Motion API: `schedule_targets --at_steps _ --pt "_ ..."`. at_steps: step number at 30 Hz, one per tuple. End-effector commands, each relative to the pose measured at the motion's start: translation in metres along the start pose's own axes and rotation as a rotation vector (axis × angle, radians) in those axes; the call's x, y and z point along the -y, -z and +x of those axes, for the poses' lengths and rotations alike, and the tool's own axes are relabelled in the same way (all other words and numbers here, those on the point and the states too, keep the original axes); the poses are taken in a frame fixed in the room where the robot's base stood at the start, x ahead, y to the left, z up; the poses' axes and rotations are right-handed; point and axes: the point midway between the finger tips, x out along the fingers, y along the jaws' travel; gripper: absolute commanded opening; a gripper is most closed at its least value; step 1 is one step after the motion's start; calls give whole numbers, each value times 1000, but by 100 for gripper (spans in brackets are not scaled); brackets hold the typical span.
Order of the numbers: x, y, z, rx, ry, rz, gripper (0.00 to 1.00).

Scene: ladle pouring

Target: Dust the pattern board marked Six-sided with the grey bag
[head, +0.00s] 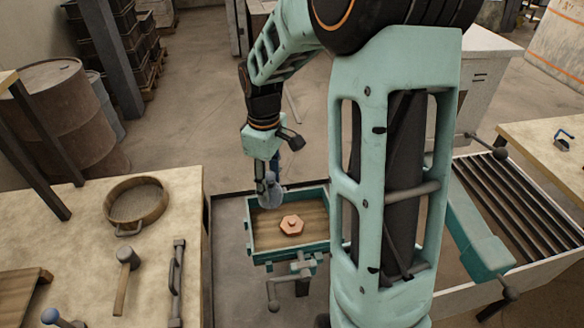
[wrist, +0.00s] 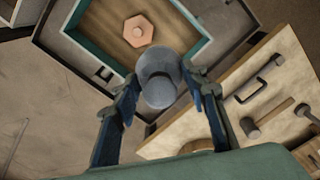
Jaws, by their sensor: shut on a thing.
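The pattern board (head: 262,240) is a wooden panel inside a teal frame, with an orange hexagonal block (head: 292,225) on it. The block has a small round knob on top. In the wrist view the hexagonal block (wrist: 138,31) lies beyond the bag. My gripper (head: 268,182) is shut on the grey bag (head: 274,195), above the left part of the frame. In the wrist view the grey bag (wrist: 160,78) sits between the fingers of my gripper (wrist: 165,95). No written mark is readable on the board.
A bench at left holds a round sieve (head: 137,204), a mallet (head: 126,278), a long handled bar (head: 177,283) and a blue-knobbed tool (head: 52,317). A clamp handle (head: 290,275) sticks out at the frame's front. A slatted rack (head: 520,205) stands at right.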

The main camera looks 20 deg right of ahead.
Motion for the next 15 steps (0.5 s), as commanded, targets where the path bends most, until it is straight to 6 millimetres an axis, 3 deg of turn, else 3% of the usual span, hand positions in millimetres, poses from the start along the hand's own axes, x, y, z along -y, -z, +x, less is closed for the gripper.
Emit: schedule_targets --at_steps 15 --pt "-20 -23 -12 -1 -2 -706 15"
